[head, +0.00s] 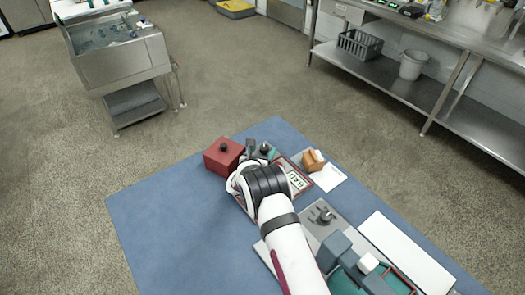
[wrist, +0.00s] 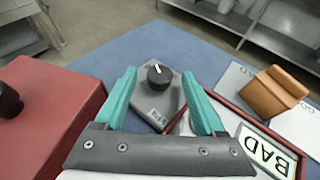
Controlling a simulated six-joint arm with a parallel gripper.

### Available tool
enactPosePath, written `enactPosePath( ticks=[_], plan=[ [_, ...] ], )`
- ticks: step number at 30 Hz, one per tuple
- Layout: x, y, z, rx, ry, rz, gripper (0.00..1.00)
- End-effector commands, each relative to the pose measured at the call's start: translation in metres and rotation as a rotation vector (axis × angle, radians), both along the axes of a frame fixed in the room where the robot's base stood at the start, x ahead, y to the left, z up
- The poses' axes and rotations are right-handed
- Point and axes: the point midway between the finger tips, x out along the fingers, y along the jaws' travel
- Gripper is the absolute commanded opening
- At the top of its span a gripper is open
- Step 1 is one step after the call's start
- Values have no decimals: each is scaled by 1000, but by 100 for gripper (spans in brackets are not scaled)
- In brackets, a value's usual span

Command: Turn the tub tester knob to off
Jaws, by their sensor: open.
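The tester knob (wrist: 158,76) is a round black knob with a white pointer line on top. It sits on a small grey tester box (wrist: 151,109), whose label is too small to read. The pointer aims toward the far side, slightly left. In the head view a dark knob (head: 265,147) shows just beyond my wrist. My gripper (wrist: 158,71) has teal fingers, open and empty. In the wrist view its tips appear on either side of the knob, with gaps; I cannot tell their height above it.
A red box (wrist: 50,105) with a black knob (wrist: 9,100) stands close on the left. On the right are a red-rimmed BAD tray (wrist: 267,151) and an orange-brown block (wrist: 273,95) on a white sheet. A grey machine (head: 322,212) stands nearer. The blue tabletop (head: 160,225) is clear at left.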

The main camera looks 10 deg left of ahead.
Motion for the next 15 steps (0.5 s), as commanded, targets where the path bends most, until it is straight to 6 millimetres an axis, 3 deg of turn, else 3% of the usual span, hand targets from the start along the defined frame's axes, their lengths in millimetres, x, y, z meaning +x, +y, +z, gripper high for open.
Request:
enactPosePath(
  ticks=[2,13,15],
  plan=[
    [0,0,0,0,0,0,66],
    [0,0,0,1,0,-1,0],
    [0,0,0,1,0,-1,0]
  ],
)
